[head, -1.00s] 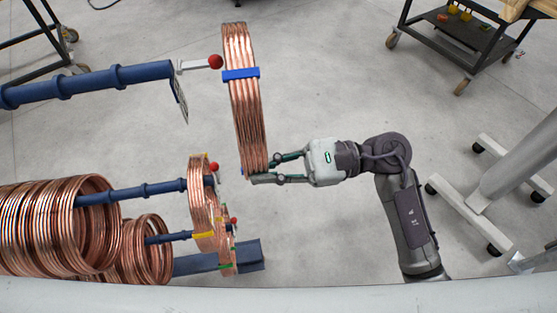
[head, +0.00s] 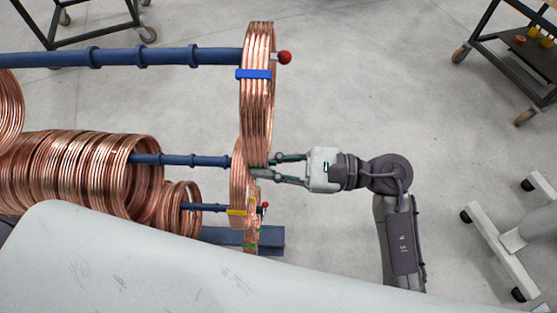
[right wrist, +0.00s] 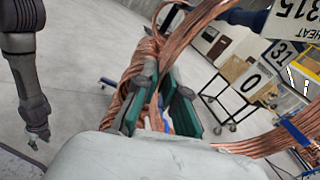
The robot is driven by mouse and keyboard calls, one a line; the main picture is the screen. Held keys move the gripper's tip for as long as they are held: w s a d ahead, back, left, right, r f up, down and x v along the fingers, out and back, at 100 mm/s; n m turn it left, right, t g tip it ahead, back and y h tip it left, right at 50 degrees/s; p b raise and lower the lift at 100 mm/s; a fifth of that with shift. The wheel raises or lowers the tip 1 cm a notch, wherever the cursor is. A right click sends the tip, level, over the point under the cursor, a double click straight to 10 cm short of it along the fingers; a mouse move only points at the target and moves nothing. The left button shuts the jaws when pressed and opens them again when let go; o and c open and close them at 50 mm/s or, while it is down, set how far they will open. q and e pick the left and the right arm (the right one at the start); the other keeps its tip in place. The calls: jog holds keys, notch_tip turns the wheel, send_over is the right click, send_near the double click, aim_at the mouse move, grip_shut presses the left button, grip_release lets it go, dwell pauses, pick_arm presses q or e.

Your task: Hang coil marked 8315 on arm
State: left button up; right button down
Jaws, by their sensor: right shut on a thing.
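My right gripper (head: 277,168) is shut on the lower end of a copper coil (head: 258,120) with a blue strap (head: 253,74). The coil stands nearly edge-on at the tip of the upper blue arm (head: 150,57). The arm's shaft shows left of the coil and its red ball tip (head: 285,57) shows to the right; the crossing is hidden by the coil. Copper tubing (right wrist: 150,50) runs by the teal fingers. What looks like my left gripper (right wrist: 38,140) hangs at the left, its fingers unclear.
Lower blue arms (head: 185,160) carry large copper coils (head: 70,175) and smaller ones with yellow and green straps, close below the held coil. A dark cart (head: 515,65) stands at upper right and a white wheeled stand (head: 500,235) at lower right. The floor between is clear.

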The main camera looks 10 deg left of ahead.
aim_at(242, 167)
jog(key=shift+s+a+r, duration=0.15)
jog(key=shift+a, duration=0.55)
jog(key=shift+s+a, duration=0.15)
jog(key=shift+a, duration=0.5)
jog(key=shift+s+a+f+b, duration=0.1)
jog(key=shift+s+a+b, duration=0.1)
jog(key=shift+a, duration=0.5)
jog(key=shift+s+a+f+b, duration=0.1)
jog(key=shift+a+b, duration=0.05)
jog(key=shift+a, duration=0.55)
jog(key=shift+s+a+b, duration=0.1)
jog(key=shift+a+b, duration=0.1)
jog(key=shift+a, duration=0.5)
jog(key=shift+f+b, duration=0.7)
jog(key=shift+b, duration=0.15)
